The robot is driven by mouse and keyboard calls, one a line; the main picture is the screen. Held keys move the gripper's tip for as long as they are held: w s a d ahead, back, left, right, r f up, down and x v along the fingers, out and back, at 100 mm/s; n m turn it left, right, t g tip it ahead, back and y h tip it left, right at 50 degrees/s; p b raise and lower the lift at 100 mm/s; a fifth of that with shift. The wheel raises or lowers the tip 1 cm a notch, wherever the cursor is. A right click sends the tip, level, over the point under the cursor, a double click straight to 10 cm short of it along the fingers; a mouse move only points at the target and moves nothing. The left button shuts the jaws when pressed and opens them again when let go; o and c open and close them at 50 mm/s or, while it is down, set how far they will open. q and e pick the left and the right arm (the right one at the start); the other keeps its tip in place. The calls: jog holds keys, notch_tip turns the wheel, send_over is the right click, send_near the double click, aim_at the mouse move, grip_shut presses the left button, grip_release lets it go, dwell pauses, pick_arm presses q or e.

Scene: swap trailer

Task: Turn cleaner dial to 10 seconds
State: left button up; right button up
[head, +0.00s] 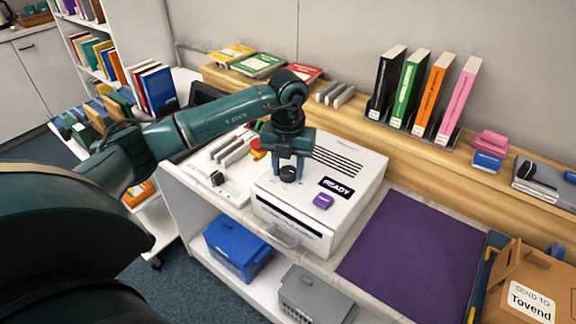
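The cleaner (352,169) is a white box on the counter, with black vent slots on top, a display reading "READY" (337,188) and a purple button (323,201). My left gripper (290,172) points down at the left part of its top. A dark round dial (288,175) shows at the fingertips, partly hidden by them. The fingers appear to be on either side of the dial; whether they touch it is too small to tell. My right gripper is not in view.
A purple mat (415,252) lies right of the cleaner, with a cardboard box (522,285) beyond it. Upright books (428,95) stand on the wooden ledge behind. Blue (238,248) and grey (316,295) bins sit on the shelf below. Grey pieces lie left of the cleaner.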

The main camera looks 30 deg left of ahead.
pick_arm(q)
jog(key=c, duration=0.5)
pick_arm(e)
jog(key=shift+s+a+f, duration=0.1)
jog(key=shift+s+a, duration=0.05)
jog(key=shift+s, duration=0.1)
